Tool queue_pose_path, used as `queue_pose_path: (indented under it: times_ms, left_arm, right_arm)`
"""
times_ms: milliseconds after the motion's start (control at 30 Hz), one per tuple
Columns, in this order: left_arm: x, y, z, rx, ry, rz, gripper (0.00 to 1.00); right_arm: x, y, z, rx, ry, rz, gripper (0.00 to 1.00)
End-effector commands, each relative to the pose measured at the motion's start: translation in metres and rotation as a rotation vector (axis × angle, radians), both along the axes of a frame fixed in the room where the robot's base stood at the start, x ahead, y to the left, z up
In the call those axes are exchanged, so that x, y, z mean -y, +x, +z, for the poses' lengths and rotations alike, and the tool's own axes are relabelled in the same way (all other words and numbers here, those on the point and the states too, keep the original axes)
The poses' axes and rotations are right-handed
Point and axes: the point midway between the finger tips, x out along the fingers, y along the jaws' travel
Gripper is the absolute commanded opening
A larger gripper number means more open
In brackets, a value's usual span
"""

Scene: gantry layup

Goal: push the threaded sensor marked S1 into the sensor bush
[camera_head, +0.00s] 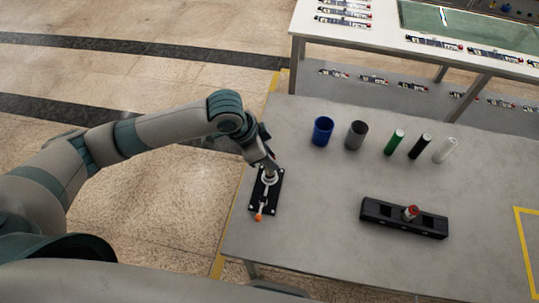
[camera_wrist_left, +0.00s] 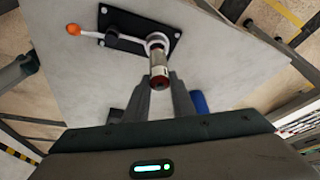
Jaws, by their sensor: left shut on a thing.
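The sensor bush (camera_head: 269,178) is a pale ring on a black plate (camera_head: 262,205) bolted at the table's left edge, with an orange-knobbed lever (camera_head: 259,216). My left gripper (camera_head: 268,165) is right at the bush. In the left wrist view my left gripper (camera_wrist_left: 163,95) is shut on a silver cylindrical sensor (camera_wrist_left: 158,60) with a red end towards the camera. The sensor's far end meets the bush ring (camera_wrist_left: 157,40); how deep it sits is hidden. I cannot read its marking. My right gripper is in neither view.
A black holder block (camera_head: 380,213) to the right carries another red-topped piece (camera_head: 411,212). A blue cup (camera_head: 322,131), a grey cup (camera_head: 356,135) and green, black and white cylinders stand behind it. The table (camera_head: 320,190) is clear between plate and holder.

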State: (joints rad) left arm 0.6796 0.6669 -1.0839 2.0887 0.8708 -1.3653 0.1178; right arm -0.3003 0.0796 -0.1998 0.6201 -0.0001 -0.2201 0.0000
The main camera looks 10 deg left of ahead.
Motion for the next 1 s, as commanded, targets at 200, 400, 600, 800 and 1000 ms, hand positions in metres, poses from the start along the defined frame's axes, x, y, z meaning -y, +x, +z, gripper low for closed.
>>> queue_pose_path:
  times_ms: [200, 400, 600, 800, 1000]
  left_arm:
    - [0.0, 0.0, 0.0, 0.0, -0.001, 0.0, 0.0]
    - [0.0, 0.0, -0.001, 0.0, 0.0, 0.0, 0.0]
    - [0.0, 0.0, -0.005, 0.0, 0.0, 0.0, 0.0]
    - [0.0, 0.0, -0.009, 0.001, 0.0, 0.0, 0.0]
    - [0.0, 0.0, -0.013, 0.001, 0.0, 0.0, 0.0]
  right_arm:
    - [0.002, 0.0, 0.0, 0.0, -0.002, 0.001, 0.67]
    - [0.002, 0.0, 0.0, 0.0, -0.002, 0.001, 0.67]
    - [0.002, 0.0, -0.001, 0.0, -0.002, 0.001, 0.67]
    - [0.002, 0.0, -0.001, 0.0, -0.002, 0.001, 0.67]
    - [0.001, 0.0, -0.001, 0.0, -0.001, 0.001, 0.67]
